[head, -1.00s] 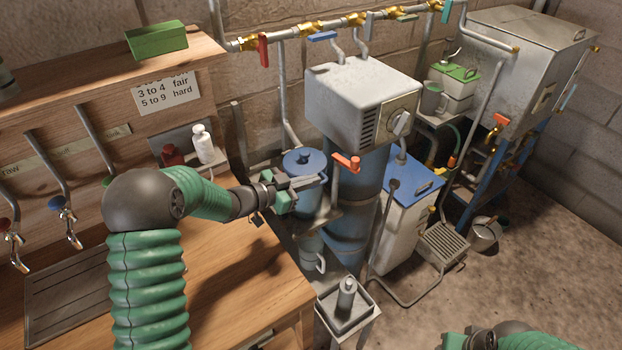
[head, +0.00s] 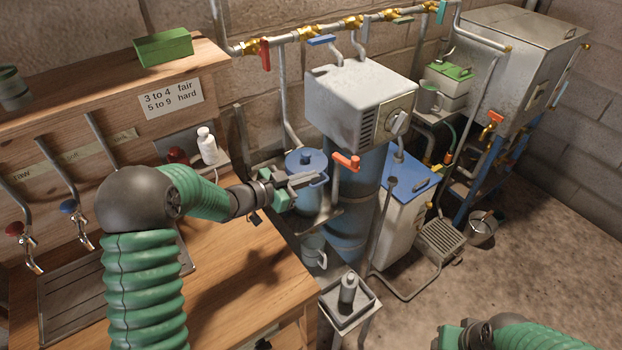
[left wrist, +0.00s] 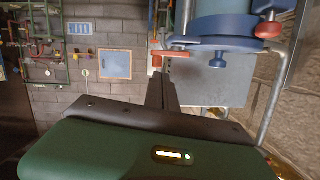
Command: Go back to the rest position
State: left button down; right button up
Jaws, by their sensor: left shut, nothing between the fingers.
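My left gripper (head: 312,181) is shut and empty, held out past the right edge of the wooden bench. In the head view its fingers overlap the blue-lidded pot (head: 303,161); I cannot tell whether they touch it. In the left wrist view the closed fingers (left wrist: 161,92) point away, with a blue rim and a red-handled lever (left wrist: 170,54) beyond them. My right arm (head: 510,332) shows only at the bottom edge, and its fingers are not clear.
A grey box (head: 362,97) sits on a blue column beside the pot, with an orange-red valve handle (head: 346,161). A white bottle (head: 207,145) stands at the bench's back. A small stand with a grey bottle (head: 348,288) is below. The floor at right is mostly clear.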

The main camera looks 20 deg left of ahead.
pick_arm(q)
jog(key=s+a+f+n+g+y, duration=0.25)
jog(key=s+a+n+y, duration=0.3)
jog(key=s+y, duration=0.3)
jog(key=s+d+f+n+g, duration=0.1)
jog(key=s+d+f+g, duration=0.1)
jog(key=s, duration=0.8)
jog(key=s+d+f+n+g, duration=0.2)
jog(key=s+f+g, duration=0.3)
jog(key=s, duration=0.6)
jog(key=shift+d+f, duration=0.2)
jog(key=shift+d, duration=0.55)
pick_arm(e)
jog(key=shift+a+f, duration=0.1)
jog(key=shift+f, duration=0.3)
pick_arm(q)
jog(key=shift+d+n+y, duration=0.1)
jog(key=shift+n+y, duration=0.15)
